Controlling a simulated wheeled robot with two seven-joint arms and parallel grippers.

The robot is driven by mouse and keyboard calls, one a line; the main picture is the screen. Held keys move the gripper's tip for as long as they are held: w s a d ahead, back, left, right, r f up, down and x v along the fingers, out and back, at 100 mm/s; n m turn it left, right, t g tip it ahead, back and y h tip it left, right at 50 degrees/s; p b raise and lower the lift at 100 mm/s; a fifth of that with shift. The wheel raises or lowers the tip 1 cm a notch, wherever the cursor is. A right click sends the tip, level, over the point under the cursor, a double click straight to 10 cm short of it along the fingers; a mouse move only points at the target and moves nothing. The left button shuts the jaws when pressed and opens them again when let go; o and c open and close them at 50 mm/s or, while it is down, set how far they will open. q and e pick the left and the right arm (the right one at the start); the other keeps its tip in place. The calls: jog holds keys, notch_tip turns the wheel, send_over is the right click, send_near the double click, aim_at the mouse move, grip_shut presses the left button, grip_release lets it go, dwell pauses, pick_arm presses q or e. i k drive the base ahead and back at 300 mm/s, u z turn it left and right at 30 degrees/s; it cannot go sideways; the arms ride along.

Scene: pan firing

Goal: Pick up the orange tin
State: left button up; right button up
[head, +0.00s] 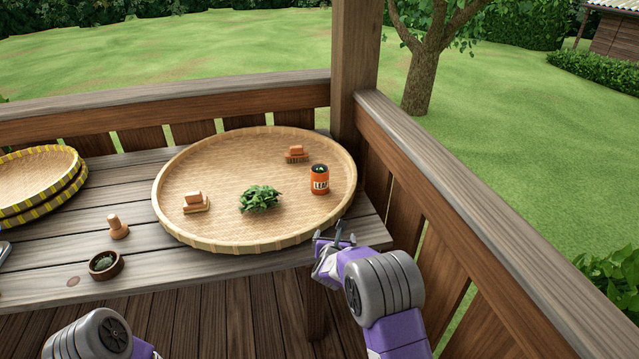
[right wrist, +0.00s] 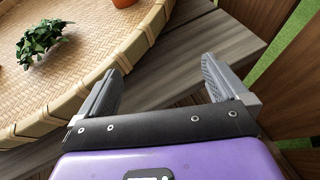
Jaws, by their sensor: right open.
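The orange tin (head: 319,180) stands upright on the right side of a large round woven tray (head: 225,165). It has a dark label band and dark green contents at its open top. In the right wrist view only the bottom of the tin (right wrist: 124,3) shows at the top edge. My right gripper (head: 338,232) is open and empty, in front of the tray's right front rim and nearer to me than the tin. Its two fingers (right wrist: 160,85) are spread apart in the right wrist view. My left arm shows at the bottom left, but its gripper is out of view.
A pile of green leaves (head: 260,198) lies on the tray left of the tin. Two wooden brushes (head: 297,153) (head: 195,203) also lie on it. A wooden stamp-like piece (head: 118,228) and a small bowl (head: 105,264) stand on the table. A railing (head: 450,200) and post (head: 354,70) bound the right.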

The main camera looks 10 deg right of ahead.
aim_at(320, 180)
jog(key=i, duration=0.9)
